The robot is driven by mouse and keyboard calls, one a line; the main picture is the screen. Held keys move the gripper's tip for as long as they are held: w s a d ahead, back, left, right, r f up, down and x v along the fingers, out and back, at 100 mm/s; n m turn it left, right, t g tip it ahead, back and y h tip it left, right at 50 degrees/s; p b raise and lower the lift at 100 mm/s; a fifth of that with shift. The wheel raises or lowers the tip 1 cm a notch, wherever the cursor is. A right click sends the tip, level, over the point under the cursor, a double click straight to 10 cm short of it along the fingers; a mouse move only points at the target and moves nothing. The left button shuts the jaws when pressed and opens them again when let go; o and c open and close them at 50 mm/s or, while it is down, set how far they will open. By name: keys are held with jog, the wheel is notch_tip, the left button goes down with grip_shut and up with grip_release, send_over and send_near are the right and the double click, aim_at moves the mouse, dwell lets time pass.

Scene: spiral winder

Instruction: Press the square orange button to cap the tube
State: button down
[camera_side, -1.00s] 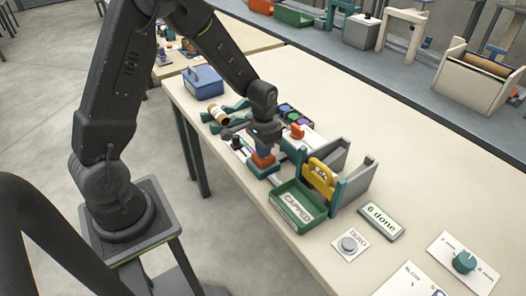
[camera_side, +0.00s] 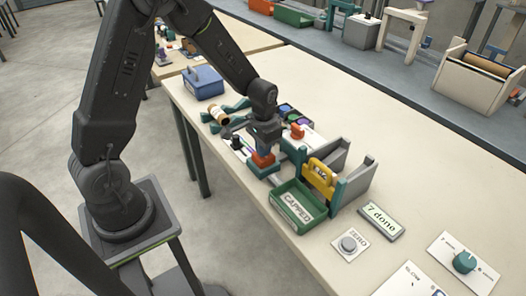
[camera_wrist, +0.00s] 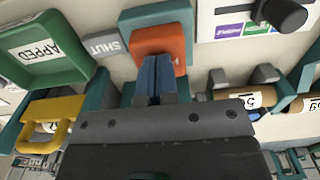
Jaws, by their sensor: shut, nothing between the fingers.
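The square orange button (camera_side: 263,160) sits on a teal base near the table's front edge. In the wrist view the button (camera_wrist: 170,43) is just beyond my fingertips, next to a grey "SHUT" label (camera_wrist: 103,45). My gripper (camera_side: 264,148) points down with its blue fingers closed together and empty. In the wrist view the fingertips (camera_wrist: 156,62) overlap the button's near edge; I cannot tell whether they touch it. Two labelled tubes (camera_wrist: 238,102) (camera_wrist: 304,103) lie to the right in the wrist view.
A green "CAPPED" bin (camera_side: 289,215) and a yellow handle (camera_side: 321,171) between teal and grey walls stand right of the button. A round "ZERO" button (camera_side: 348,244) and a teal knob (camera_side: 464,262) are farther right. A blue box (camera_side: 203,83) stands at the left. The table's back is clear.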

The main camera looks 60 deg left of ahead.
jog(key=shift+r, duration=3.25)
jog(key=shift+r, duration=0.15)
jog(key=s+d+r+t, duration=0.2)
jog(key=s+d+r, duration=0.1)
jog(key=s+r, duration=0.4)
jog(key=s+d+r+t, duration=0.3)
jog(key=s+d+r, duration=0.1)
jog(key=s+r, duration=0.4)
jog(key=s, duration=0.2)
jog(key=shift+s+d+r+t, duration=0.2)
jog(key=shift+s+r+t, duration=0.05)
jog(key=shift+s+t, duration=0.05)
